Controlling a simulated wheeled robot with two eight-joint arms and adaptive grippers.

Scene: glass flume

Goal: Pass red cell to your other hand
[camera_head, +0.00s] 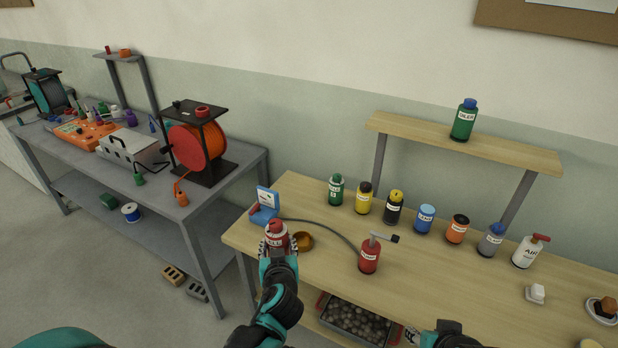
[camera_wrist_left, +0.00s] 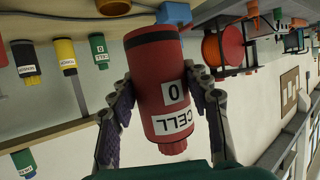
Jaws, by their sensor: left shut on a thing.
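The red cell (camera_head: 276,235), a red cylinder with a dark band and a white label, is held up near the front left edge of the wooden table. My left gripper (camera_head: 278,247) is shut on it. In the left wrist view, the red cell (camera_wrist_left: 158,80) lies between the two fingers of the left gripper (camera_wrist_left: 165,95), with its "CELL 0" label upside down. My right gripper (camera_head: 413,336) is low at the bottom edge of the head view, to the right of the cell and apart from it. It is mostly cut off, so its opening is unclear.
A brown round dish (camera_head: 303,241) and a red pump bottle (camera_head: 369,256) stand close by on the wooden table (camera_head: 450,275). Several labelled bottles line its back. A blue-and-white device (camera_head: 266,207) sits at its left end. A tray of balls (camera_head: 355,322) is below.

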